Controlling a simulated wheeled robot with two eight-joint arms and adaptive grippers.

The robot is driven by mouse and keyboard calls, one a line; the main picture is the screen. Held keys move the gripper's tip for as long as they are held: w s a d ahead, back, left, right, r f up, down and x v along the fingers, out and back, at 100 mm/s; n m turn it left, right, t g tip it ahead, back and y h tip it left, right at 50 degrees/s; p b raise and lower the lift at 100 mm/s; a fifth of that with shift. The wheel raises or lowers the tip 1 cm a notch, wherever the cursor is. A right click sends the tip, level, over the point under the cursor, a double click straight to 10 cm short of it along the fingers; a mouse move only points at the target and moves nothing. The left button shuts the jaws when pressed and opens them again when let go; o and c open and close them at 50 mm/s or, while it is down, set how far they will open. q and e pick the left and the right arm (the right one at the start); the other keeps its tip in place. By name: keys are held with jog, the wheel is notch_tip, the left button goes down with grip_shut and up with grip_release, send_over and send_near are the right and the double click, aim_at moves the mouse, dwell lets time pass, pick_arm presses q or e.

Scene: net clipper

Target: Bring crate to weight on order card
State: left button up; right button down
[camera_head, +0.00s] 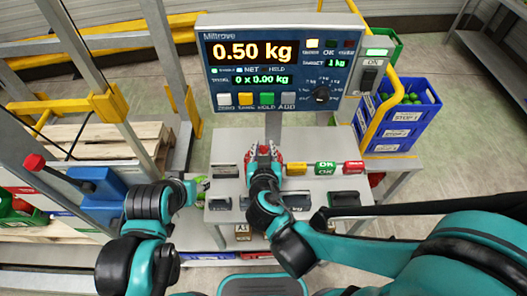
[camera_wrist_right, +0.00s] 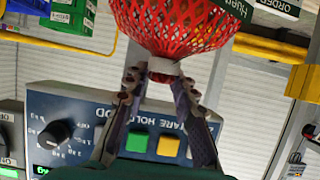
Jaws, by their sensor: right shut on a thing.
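My right gripper (camera_head: 263,155) is over the far middle of the grey bench, in front of the scale display (camera_head: 250,62). In the right wrist view its fingers (camera_wrist_right: 160,88) close around the white neck (camera_wrist_right: 164,66) of a red mesh net (camera_wrist_right: 185,22). Only a little red shows at the fingertips in the head view. The display reads 0.50 kg, with a target of 1 kg. My left gripper (camera_head: 197,188) is at the bench's left edge, near something green; its jaws are too small to read. A dark order card (camera_wrist_right: 276,8) is partly visible in the wrist view.
A blue crate (camera_head: 400,130) with green items stands right of the display, behind a yellow rail (camera_head: 384,105). A green crate (camera_head: 385,45) is behind it. Yellow, green and red blocks (camera_head: 325,168) line the bench's right side. Pallets and a metal frame stand left.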

jog(key=shift+f, duration=0.1)
jog(key=c, duration=1.2)
grip_release()
